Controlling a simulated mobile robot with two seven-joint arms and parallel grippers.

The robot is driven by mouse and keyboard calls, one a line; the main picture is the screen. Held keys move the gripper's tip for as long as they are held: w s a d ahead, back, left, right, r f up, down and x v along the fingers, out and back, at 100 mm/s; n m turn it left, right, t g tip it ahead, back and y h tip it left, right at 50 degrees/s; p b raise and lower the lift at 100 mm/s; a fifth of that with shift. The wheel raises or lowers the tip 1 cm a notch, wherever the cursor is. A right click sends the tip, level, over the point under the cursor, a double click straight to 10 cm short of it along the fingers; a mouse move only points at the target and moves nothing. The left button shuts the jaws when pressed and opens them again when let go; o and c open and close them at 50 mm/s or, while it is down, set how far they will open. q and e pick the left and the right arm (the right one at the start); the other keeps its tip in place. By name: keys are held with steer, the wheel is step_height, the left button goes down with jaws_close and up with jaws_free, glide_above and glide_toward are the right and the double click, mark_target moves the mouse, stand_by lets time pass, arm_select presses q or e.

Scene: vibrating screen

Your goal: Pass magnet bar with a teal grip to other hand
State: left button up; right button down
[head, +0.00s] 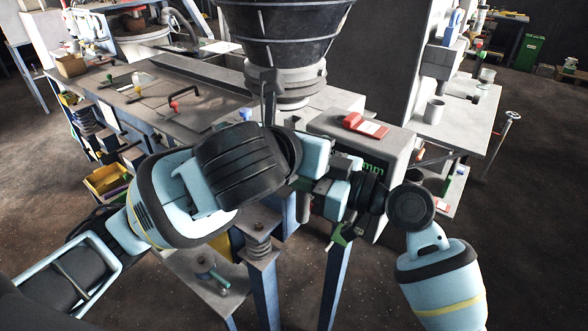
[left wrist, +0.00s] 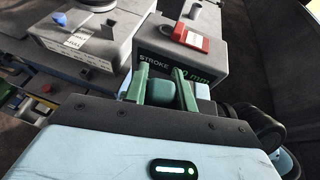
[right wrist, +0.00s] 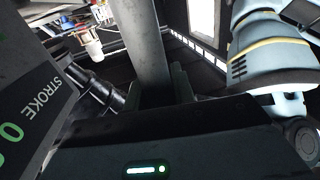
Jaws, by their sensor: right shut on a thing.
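The magnet bar's grey bar (right wrist: 146,45) stands between the fingers of my right gripper (right wrist: 155,88) in the right wrist view, and the gripper is shut on it. The bar's teal grip (left wrist: 165,93) shows in the left wrist view, between and behind the fingers of my left gripper (left wrist: 160,72). These green fingers stand apart, one to each side of the grip's middle. I cannot tell whether they touch it. In the head view the two wrists meet near the middle, and my arms hide most of the bar.
A grey box marked STROKE (head: 375,160) stands close behind the grippers, with a red-and-white block (head: 364,125) on top. A dark funnel (head: 285,30) rises behind. A grey workbench (head: 150,95) lies at left, and a table with a cup (head: 434,110) at right.

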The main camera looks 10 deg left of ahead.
arm_select(q)
steer(key=o, duration=0.5)
step_height(320, 180, up, 10)
steer(key=shift+r, duration=0.1)
stand_by(0.4)
